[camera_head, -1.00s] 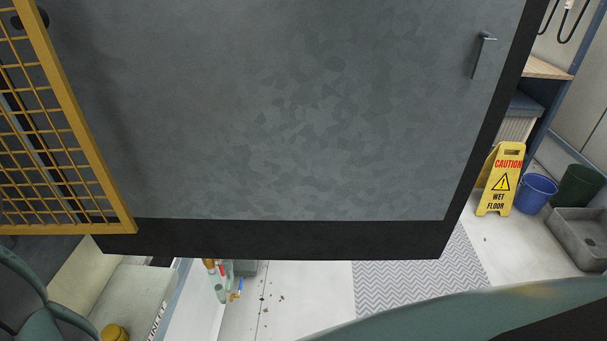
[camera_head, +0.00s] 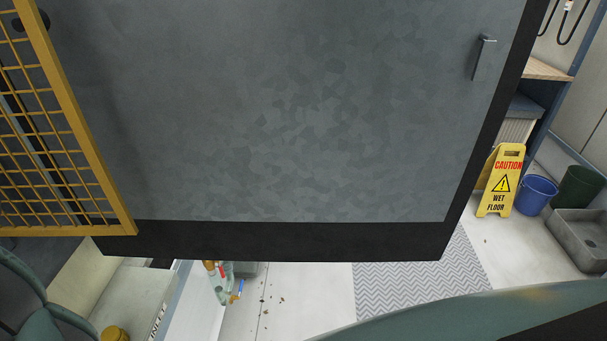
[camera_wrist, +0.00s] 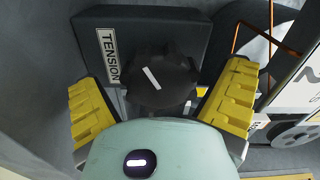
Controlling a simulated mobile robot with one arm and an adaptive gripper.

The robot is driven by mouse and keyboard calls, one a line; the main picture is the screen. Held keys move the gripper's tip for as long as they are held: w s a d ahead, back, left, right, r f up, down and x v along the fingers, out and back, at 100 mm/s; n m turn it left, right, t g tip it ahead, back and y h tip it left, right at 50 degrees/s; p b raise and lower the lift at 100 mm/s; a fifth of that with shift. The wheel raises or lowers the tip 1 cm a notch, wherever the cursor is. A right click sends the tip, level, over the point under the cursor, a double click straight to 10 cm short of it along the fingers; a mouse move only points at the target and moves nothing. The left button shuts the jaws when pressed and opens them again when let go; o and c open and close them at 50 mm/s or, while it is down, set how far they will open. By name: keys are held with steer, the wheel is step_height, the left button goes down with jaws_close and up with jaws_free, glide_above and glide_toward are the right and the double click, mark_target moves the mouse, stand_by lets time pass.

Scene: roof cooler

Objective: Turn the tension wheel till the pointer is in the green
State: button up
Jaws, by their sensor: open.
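The tension wheel (camera_wrist: 162,92) is a dark round knob with a white line on its face. In the wrist view it sits on a dark box (camera_wrist: 180,25) beside a white label (camera_wrist: 108,55) reading TENSION. My gripper (camera_wrist: 163,80) is open, with a yellow ridged pad on either side of the wheel. A gap shows at the wheel's left; on the right, the pad is close to it and contact cannot be told. I cannot make out a pointer or a green zone in either view. The head view does not show the wheel.
In the head view a big grey panel (camera_head: 290,110) with a handle (camera_head: 483,57) fills the middle. A yellow mesh guard (camera_head: 75,130) stands at left. A wet floor sign (camera_head: 502,182) and blue bucket (camera_head: 537,193) stand right. In the wrist view a grey pulley (camera_wrist: 297,132) is at right.

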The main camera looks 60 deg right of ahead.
steer(key=v, duration=1.1)
steer(key=shift+s, duration=0.3)
steer(key=shift+d, duration=0.1)
